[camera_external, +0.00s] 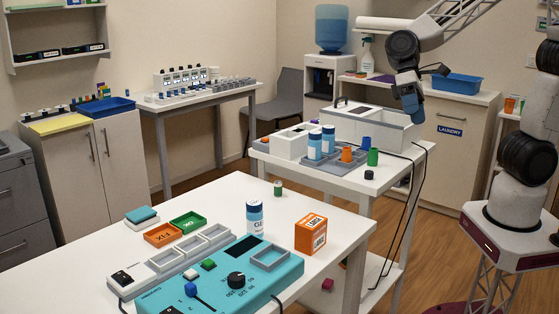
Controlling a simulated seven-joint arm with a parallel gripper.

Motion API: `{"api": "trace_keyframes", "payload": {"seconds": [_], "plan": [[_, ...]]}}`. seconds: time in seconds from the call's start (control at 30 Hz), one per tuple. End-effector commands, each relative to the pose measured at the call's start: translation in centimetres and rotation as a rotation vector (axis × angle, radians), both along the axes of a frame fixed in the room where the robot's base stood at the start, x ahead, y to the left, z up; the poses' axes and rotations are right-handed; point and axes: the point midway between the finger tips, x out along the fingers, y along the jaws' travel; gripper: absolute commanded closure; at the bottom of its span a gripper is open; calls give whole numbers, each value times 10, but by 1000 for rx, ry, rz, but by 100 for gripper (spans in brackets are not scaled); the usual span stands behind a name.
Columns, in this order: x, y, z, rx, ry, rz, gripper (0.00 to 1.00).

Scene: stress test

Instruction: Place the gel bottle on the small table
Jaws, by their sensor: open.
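The gel bottle (255,220), white and blue with a partly visible "GE" label, stands upright near the back edge of the large front table (330,222). A smaller white table (385,178) stands behind it, with racks and containers on it; I take this as the small table. Two similar blue-capped bottles (321,141) stand in a grey tray there. My gripper (413,118) points down by the right end of the smaller table's long white box, far from the gel bottle. It is small in view and holds nothing that I can see.
An orange box (311,234) stands right of the gel bottle, and a small green-and-white vial (278,188) behind it. A teal control panel (225,280) fills the front. The smaller table has bare surface near its front edge. Black cables hang at its right.

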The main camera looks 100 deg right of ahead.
Motion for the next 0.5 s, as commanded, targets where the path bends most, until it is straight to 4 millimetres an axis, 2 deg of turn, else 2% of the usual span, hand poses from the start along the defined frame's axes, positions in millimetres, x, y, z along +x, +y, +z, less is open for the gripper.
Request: {"api": "trace_keyframes", "payload": {"seconds": [0.5], "plan": [[119,36,-40,337,220,-271,24]]}}
